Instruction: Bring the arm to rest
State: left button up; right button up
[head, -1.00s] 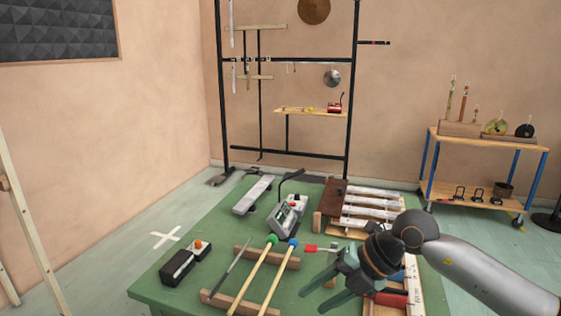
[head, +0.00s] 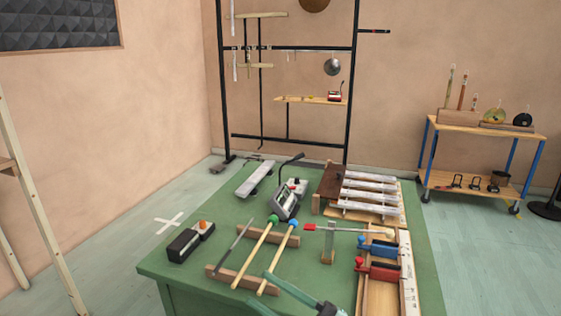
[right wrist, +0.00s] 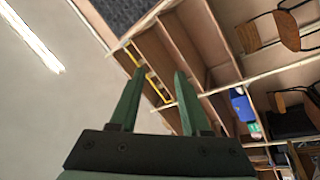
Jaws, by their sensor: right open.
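My right gripper (head: 298,292) shows only in part at the bottom edge of the head view, in front of the green table (head: 210,262). That wrist camera looks past the fingers to a pale surface, shelving and chairs, with no tabletop in sight. The rest of my right arm is out of the head view. My left gripper is not in view.
Two mallets (head: 256,252) with green and blue heads lie on wooden rests. A metal bar set (head: 370,188), a wooden tray (head: 378,298) with red and blue clamps, and a black box (head: 183,245) are on the table. A black rack stands behind; a blue-legged cart (head: 430,150) stands right.

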jog(key=d+f+m+t+h, duration=0.3)
jog(key=d+f+m+h, duration=0.25)
jog(key=f+m, duration=0.25)
jog(key=d+f+m+t+h, duration=0.3)
jog(key=d+f+m+h, duration=0.2)
jog(key=f+m+h, duration=0.25)
jog(key=s+d+f+m+g+h, duration=0.2)
jog(key=s+f+g, duration=0.1)
jog(key=s+f, duration=0.4)
jog(key=s+d+f+m+g+h, duration=0.1)
jog(key=s+d+f+m+g, duration=0.15)
jog(key=s+f, duration=0.45)
pick_arm(q)
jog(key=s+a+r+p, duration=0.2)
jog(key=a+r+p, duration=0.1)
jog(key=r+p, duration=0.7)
jog(key=p, duration=0.4)
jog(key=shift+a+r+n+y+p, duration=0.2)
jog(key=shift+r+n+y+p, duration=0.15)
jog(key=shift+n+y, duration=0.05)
pick_arm(e)
jog(key=s+d+r+h, duration=0.1)
jog(key=s+d+r, duration=0.1)
jog(key=r, duration=0.6)
jog(key=shift+s+d+r, duration=0.3)
jog(key=shift+d+r, duration=0.05)
jog(key=shift+d, duration=0.4)
jog(key=shift+g, duration=0.25)
